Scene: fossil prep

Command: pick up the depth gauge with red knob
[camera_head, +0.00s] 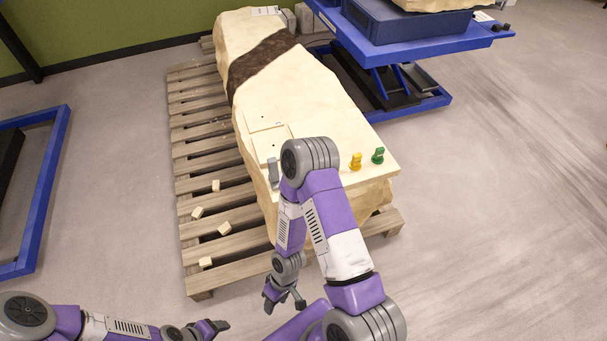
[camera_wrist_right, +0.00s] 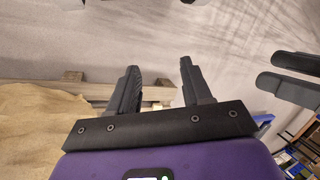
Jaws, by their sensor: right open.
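No red knob shows in either view; my right arm covers part of the pale stone block's top in the head view, and what lies behind it is hidden. On the block's near right end stand a yellow-knobbed piece (camera_head: 356,161) and a green-knobbed piece (camera_head: 378,155). My right gripper (camera_head: 284,304) hangs in front of the block's near end, pointing down. In the right wrist view its two fingers (camera_wrist_right: 158,80) are apart with nothing between them. My left gripper (camera_head: 217,326) is low at the left, away from the block; its finger gap is unclear.
The stone block (camera_head: 318,98) with a dark brown band lies on a wooden pallet (camera_head: 196,148). Small chips (camera_head: 224,228) lie on the pallet slats. A blue lift table (camera_head: 420,45) stands at the back right. A blue frame (camera_head: 45,190) is at the left. Floor at right is clear.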

